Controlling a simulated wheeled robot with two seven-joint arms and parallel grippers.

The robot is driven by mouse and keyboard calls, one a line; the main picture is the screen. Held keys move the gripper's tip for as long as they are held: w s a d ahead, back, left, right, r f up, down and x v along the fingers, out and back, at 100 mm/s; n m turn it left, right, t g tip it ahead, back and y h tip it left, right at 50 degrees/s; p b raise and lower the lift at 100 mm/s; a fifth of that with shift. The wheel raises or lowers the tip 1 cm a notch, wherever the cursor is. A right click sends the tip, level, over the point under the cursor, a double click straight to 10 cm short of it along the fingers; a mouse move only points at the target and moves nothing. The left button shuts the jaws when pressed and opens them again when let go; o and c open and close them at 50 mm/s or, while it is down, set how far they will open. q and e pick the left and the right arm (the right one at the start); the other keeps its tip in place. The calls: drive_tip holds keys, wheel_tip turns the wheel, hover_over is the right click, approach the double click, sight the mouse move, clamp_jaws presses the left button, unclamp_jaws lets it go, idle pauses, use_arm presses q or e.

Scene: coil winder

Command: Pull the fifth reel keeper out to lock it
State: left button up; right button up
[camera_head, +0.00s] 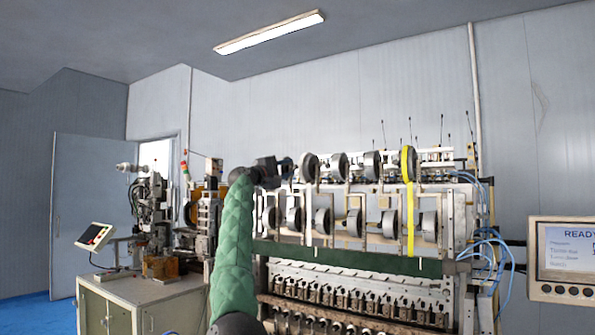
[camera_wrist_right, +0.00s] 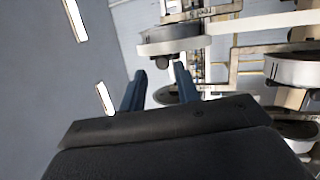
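Dark reels sit in two rows on the winder's frame, the upper row including one reel (camera_head: 310,167) just right of my right gripper (camera_head: 287,168). Another upper reel (camera_head: 408,163) has a yellow band (camera_head: 410,215) hanging down from it. I cannot tell which reel keeper is the fifth; the keepers are too small to make out. My right gripper is at the left end of the upper row. In the right wrist view its two blue fingers (camera_wrist_right: 160,84) are apart with nothing held between them, and a pale-rimmed reel (camera_wrist_right: 172,42) lies just beyond the tips. My left gripper is not in view.
The winder's lower row of reels (camera_head: 322,221) hangs below, over a green beam (camera_head: 350,258). Blue hoses (camera_head: 488,245) and a screen (camera_head: 565,258) stand at the right. Another machine (camera_head: 155,210) stands at the left. The space above the winder is mostly free.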

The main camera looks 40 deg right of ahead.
drive_tip(key=shift+r+b+v, duration=0.2)
drive_tip(key=shift+b+v, duration=0.05)
drive_tip(key=shift+v, duration=0.65)
drive_tip(key=shift+r+b+v, duration=0.25)
drive_tip(key=shift+b+v, duration=0.05)
drive_tip(key=shift+v, duration=0.6)
drive_tip(key=shift+r+b+v, duration=0.2)
drive_tip(key=shift+b+v, duration=0.05)
drive_tip(key=shift+v, duration=0.65)
drive_tip(key=shift+a, duration=0.1)
